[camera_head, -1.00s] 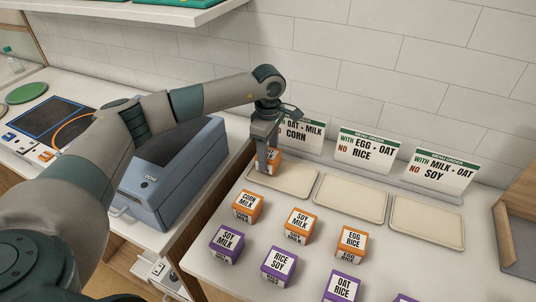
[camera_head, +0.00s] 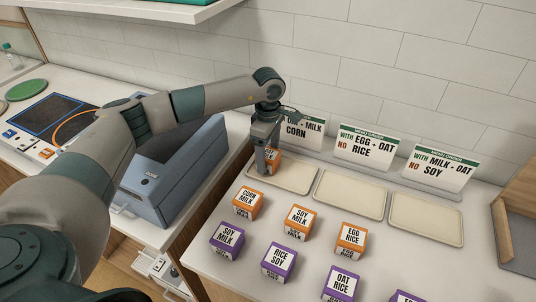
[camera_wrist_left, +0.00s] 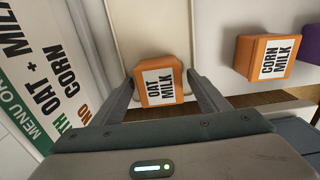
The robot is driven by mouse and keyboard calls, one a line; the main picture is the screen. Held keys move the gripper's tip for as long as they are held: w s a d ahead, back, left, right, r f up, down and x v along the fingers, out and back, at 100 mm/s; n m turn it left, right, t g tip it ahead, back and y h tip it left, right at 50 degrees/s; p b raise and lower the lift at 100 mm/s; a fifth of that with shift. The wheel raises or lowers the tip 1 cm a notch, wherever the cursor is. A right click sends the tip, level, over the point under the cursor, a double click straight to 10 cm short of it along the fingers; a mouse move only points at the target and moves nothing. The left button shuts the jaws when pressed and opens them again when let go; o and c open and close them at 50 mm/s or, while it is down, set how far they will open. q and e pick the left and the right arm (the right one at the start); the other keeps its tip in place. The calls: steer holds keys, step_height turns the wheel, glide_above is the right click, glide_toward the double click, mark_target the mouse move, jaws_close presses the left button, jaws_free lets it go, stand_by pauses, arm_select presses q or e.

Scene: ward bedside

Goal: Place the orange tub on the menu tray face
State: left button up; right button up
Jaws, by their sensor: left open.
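An orange tub (camera_head: 271,159) labelled OAT MILK sits at the back left end of the left cream tray (camera_head: 292,181), in front of the OAT + MILK, NO CORN sign (camera_head: 306,131). My left gripper (camera_head: 266,160) reaches down over this tub and partly hides it. In the left wrist view, the tub (camera_wrist_left: 160,82) is between the two open fingers, with a gap showing beside the right finger. Whether the left finger touches it is hard to tell. My right gripper is not in view.
Orange tubs labelled CORN MILK (camera_head: 247,203), SOY MILK (camera_head: 299,221) and EGG RICE (camera_head: 351,239) stand in front of the trays, with purple tubs nearer. The middle tray (camera_head: 350,196) and right tray (camera_head: 426,219) are empty. A blue-grey box (camera_head: 165,185) stands left.

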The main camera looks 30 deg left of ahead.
mark_target(268, 153)
arm_select(q)
steer(key=shift+r, duration=0.15)
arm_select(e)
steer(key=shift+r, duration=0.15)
arm_select(q)
steer(key=shift+r, duration=0.15)
step_height(268, 153, up, 9)
steer(key=b, duration=0.4)
steer(key=shift+r, duration=0.2)
step_height(268, 153, up, 2)
steer(key=shift+r+b, duration=0.15)
steer(key=shift+b, duration=0.15)
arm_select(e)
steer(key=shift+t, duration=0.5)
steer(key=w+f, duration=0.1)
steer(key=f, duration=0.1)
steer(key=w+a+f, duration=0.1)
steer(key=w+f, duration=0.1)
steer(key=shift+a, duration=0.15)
